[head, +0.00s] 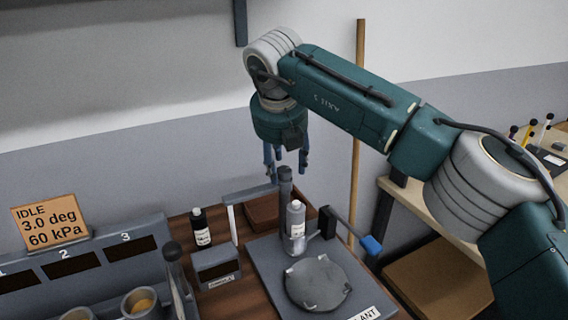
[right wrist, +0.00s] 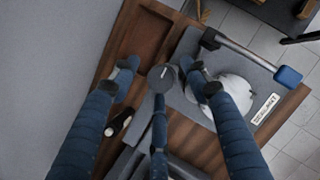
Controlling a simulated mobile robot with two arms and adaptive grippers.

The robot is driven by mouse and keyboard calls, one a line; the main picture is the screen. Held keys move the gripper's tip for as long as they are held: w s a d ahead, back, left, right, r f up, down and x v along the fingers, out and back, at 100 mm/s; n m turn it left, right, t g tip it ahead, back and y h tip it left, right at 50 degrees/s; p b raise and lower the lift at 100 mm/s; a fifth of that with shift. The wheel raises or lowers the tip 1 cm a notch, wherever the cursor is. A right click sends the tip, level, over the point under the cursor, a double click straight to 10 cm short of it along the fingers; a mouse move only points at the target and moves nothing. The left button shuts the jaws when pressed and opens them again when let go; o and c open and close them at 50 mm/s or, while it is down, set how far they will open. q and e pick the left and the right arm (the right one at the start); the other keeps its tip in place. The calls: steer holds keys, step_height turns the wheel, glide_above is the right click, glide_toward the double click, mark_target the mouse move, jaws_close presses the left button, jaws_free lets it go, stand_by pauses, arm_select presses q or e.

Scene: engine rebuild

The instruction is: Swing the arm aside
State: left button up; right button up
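A grey post (head: 286,186) stands on a flat grey base plate (head: 262,262) with a label ending in "LANT". A light grey arm (head: 250,193) reaches left from near the post's top, with a pale upright piece below its left end. A second, dark arm with a blue handle (head: 371,245) sticks out to the right; the handle also shows in the right wrist view (right wrist: 288,76). My right gripper (head: 286,160) is above the post, fingers down, spread and empty. In the right wrist view the post's round top (right wrist: 162,78) shows between the fingers. My left gripper is out of view.
A round grey disc (head: 318,282) lies on the base plate. A black bottle (head: 200,228) and a small grey box (head: 217,268) are to the left. A sign (head: 49,222) reads IDLE, 3.0 deg, 60 kPa.

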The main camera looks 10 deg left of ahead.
steer(key=shift+s+r, duration=0.1)
steer(key=v, duration=1.2)
